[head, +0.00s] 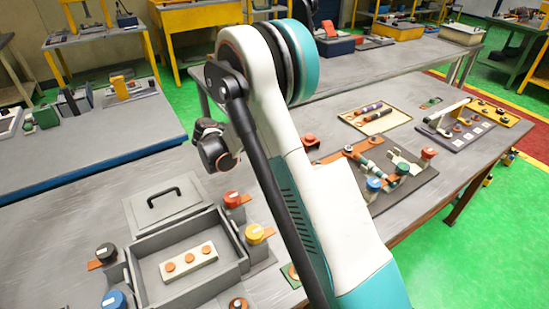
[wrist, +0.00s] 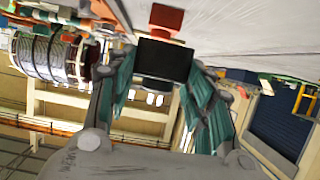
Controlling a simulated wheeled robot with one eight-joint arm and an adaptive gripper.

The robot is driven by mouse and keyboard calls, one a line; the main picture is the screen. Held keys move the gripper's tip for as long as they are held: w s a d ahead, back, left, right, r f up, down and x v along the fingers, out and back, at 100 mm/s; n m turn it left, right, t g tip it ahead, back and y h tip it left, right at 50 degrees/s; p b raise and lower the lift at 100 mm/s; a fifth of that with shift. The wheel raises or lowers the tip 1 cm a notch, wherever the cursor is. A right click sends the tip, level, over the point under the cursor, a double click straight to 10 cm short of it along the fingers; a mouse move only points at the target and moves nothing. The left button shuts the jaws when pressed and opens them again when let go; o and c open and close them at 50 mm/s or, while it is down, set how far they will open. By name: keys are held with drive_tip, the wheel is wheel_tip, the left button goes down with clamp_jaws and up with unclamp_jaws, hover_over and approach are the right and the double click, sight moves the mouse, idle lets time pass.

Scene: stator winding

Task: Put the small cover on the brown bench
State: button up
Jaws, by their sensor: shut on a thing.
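In the wrist view my gripper (wrist: 163,72) has its teal fingers closed on both sides of a dark, square-faced piece (wrist: 165,60). An orange-red part (wrist: 166,19) shows just beyond it; I cannot tell whether the two are joined. I cannot tell for sure that the held piece is the small cover. In the head view my arm hides the gripper's fingertips. The near bench (head: 62,228) has a grey top and brownish edges and legs. A grey lid with a black handle (head: 163,203) lies on it beside an open grey box (head: 150,262).
Red, yellow, black and blue knobs surround the box. A dark board (head: 408,190) with coloured parts, a cream tray (head: 374,118) and a rack (head: 452,128) fill the right side. Another blue-edged bench (head: 100,140) stands at left. Bare top lies left of the lid.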

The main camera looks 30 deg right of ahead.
wheel_tip(320, 180, down, 8)
drive_tip(key=shift+r+b, duration=0.15)
drive_tip(key=shift+b, duration=0.95)
drive_tip(key=o, duration=1)
drive_tip(key=shift+c, duration=0.2)
drive_tip(key=shift+r, duration=0.1)
